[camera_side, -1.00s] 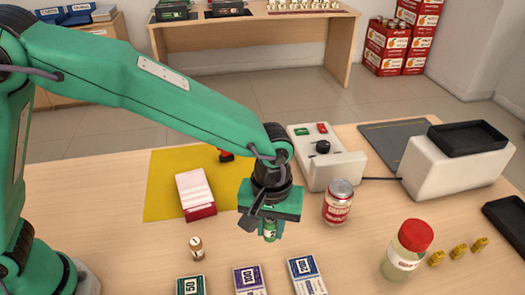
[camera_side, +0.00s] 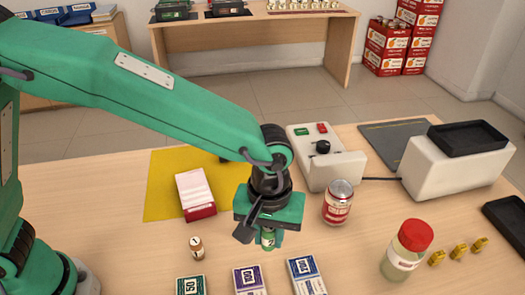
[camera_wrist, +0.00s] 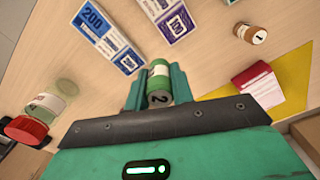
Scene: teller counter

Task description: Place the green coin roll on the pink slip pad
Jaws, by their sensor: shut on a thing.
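My gripper (camera_side: 268,238) is shut on the green coin roll (camera_side: 268,240). In the wrist view the roll (camera_wrist: 159,82) sits upright between the two fingers of my gripper (camera_wrist: 158,88), showing a green wrapper, a pale band and a "2" on its end. In the side view my gripper hides most of the roll, and I cannot tell how far it is above the counter. The pink slip pad (camera_side: 195,190), with a pale pink top and dark red front, lies to the left of my gripper; it also shows at the right of the wrist view (camera_wrist: 262,85).
A brown coin roll (camera_side: 196,248) stands in front of the pad. Banknote bundles (camera_side: 250,280) line the front edge. A red-white can (camera_side: 338,203) and a red-lidded jar (camera_side: 404,252) stand to the right. A yellow mat (camera_side: 165,180) lies around the pad.

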